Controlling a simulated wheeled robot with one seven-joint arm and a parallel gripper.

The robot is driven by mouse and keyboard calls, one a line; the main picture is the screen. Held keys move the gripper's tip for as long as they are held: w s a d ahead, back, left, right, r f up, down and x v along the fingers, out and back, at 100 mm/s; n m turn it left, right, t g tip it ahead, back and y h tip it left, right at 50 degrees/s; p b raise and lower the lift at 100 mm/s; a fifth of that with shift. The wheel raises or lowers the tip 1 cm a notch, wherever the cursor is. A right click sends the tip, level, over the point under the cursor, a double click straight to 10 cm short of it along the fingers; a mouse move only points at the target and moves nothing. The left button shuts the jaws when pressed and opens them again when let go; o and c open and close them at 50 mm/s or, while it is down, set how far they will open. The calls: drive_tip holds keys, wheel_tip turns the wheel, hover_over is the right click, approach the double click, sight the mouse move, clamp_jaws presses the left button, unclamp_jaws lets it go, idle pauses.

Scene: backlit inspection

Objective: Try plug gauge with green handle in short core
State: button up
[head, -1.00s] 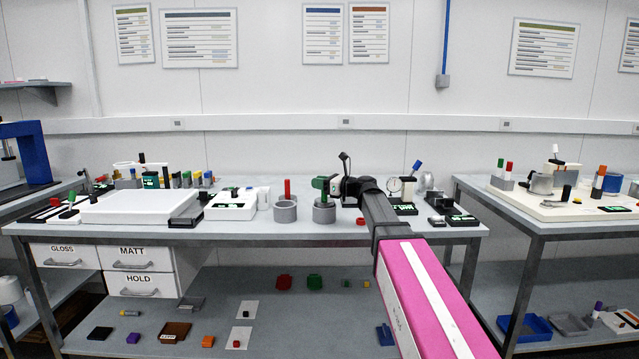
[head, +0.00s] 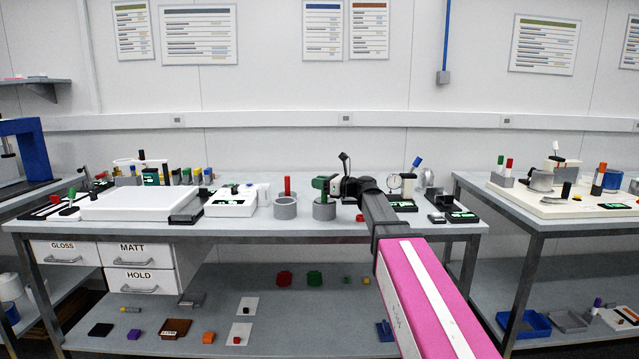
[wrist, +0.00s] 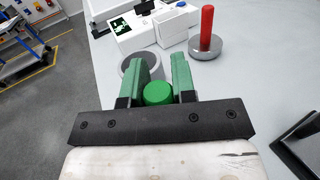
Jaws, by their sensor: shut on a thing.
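My gripper (head: 325,184) is shut on the green handle of the plug gauge (wrist: 158,93), which sits between its two green fingers in the wrist view. In the head view the gripper is right above a grey round core (head: 324,212), close to its top. The gauge's lower part is hidden, so I cannot tell whether it is inside the core. A second grey open core (head: 285,210) stands just to the left. A grey ring (wrist: 128,68) shows beyond the fingers in the wrist view, partly hidden by the left finger.
A red-handled gauge (head: 287,187) stands on a round metal base behind the left core; it also shows in the wrist view (wrist: 206,32). A white device with a green display (head: 231,203) is farther left. A dial gauge (head: 394,182) and dark boxes are at right.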

drive_tip(key=shift+f, duration=0.7)
idle(0.5)
drive_tip(key=shift+r, duration=0.15)
idle(0.8)
wheel_tip(320, 180, up, 6)
drive_tip(key=shift+r, duration=0.25)
idle(1.5)
drive_tip(key=shift+r, duration=0.1)
wheel_tip(320, 180, up, 5)
drive_tip(key=shift+f, duration=0.15)
idle(0.7)
